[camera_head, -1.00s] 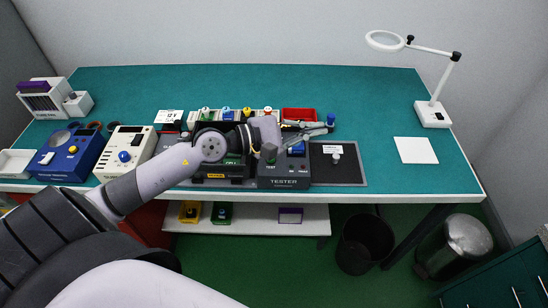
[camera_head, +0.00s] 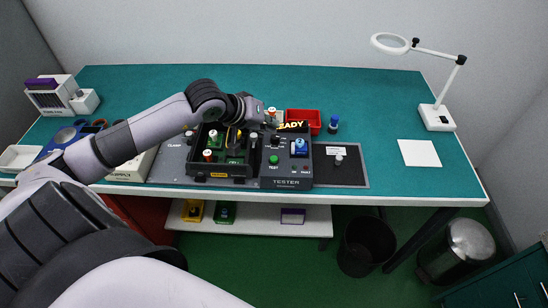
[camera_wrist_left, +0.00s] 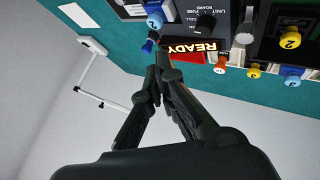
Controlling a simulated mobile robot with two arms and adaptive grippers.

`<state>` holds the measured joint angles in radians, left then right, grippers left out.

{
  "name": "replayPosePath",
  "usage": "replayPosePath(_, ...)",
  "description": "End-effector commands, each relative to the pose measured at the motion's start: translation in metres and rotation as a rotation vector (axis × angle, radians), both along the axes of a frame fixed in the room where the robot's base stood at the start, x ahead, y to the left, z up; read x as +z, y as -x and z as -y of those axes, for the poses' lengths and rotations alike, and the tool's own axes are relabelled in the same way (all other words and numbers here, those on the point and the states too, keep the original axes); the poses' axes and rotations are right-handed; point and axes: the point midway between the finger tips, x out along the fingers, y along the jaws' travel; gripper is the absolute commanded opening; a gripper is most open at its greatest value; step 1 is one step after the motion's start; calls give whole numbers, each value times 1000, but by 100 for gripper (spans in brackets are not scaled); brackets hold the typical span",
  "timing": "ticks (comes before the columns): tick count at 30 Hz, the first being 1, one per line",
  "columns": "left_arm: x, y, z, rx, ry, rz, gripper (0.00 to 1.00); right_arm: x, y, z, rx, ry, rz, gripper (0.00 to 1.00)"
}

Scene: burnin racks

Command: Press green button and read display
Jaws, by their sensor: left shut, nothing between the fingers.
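The grey tester (camera_head: 284,178) sits near the front edge of the bench. Its green button (camera_head: 273,160) shows uncovered, left of a blue-topped unit (camera_head: 299,148) standing on the tester. The display (camera_head: 292,125) at the tester's back has lit letters, the first one hidden in the head view. In the left wrist view the display (camera_wrist_left: 190,47) reads READY upside down. My left gripper (camera_head: 260,116) is behind and left of the tester, apart from the green button. In the left wrist view its fingers (camera_wrist_left: 158,72) are shut and empty. My right gripper is out of view.
A black tray (camera_head: 222,182) with knobbed boards lies left of the tester. A dark mat (camera_head: 340,172) lies right. A red bin (camera_head: 304,116) and a blue-topped piece (camera_head: 333,124) stand behind. A magnifier lamp (camera_head: 437,117) is at right. The back of the bench is clear.

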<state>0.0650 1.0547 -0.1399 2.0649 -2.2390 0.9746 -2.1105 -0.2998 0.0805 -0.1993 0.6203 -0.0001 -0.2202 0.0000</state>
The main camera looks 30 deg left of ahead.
Motion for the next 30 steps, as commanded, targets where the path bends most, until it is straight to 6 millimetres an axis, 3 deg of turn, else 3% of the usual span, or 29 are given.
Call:
replayPosePath(8,-18,0,0,2,4,-3,0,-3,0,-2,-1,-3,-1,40)
replayPosePath(17,-60,1,1,2,6,-3,0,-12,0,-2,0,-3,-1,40)
replayPosePath(21,-81,0,0,0,0,0,0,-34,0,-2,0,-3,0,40)
replayPosePath(30,-88,0,1,0,3,1,0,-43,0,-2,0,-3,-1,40)
